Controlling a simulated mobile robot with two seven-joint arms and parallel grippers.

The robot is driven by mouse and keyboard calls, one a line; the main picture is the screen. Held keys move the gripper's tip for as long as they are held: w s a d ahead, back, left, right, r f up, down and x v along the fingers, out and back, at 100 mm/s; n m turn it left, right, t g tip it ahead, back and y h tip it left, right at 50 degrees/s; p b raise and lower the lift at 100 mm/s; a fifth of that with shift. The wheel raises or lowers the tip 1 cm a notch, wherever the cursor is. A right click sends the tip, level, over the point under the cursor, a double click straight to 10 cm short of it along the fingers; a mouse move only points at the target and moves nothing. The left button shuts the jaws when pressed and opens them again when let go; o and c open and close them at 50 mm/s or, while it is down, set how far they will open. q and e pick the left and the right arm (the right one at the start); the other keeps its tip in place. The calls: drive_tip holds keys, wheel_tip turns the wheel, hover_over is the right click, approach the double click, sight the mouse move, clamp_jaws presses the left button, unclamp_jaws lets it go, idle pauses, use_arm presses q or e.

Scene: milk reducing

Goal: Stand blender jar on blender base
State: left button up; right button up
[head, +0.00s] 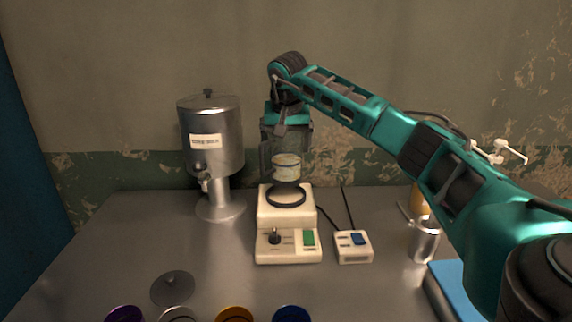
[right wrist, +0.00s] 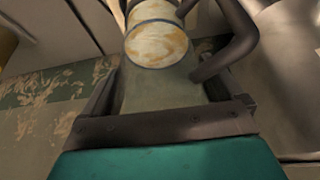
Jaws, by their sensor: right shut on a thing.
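The blender jar (head: 286,167) is a see-through vessel with a beige band or contents low in it. My right gripper (head: 285,150) is shut on the jar and holds it upright over the blender base (head: 288,243). The base is cream, with a dark ring (head: 286,196) on top, a knob and a green switch. The jar's lower end is just above or at the ring; I cannot tell whether they touch. In the right wrist view, the jar (right wrist: 158,45) sits between the fingers, with a dark curved part like a handle beside it. My left gripper is not in view.
A metal dispenser (head: 210,135) stands left of the base. A small switch box (head: 353,247) and a metal cup (head: 424,240) are to the right. A round lid (head: 172,288) lies at front left, near several coloured round items. A blue object (head: 452,285) lies front right.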

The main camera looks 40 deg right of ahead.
sight(286, 161)
wheel_tip(286, 161, down, 5)
drive_tip(key=shift+r, duration=0.1)
idle(0.3)
drive_tip(key=o, duration=1.4)
drive_tip(key=v, duration=1.2)
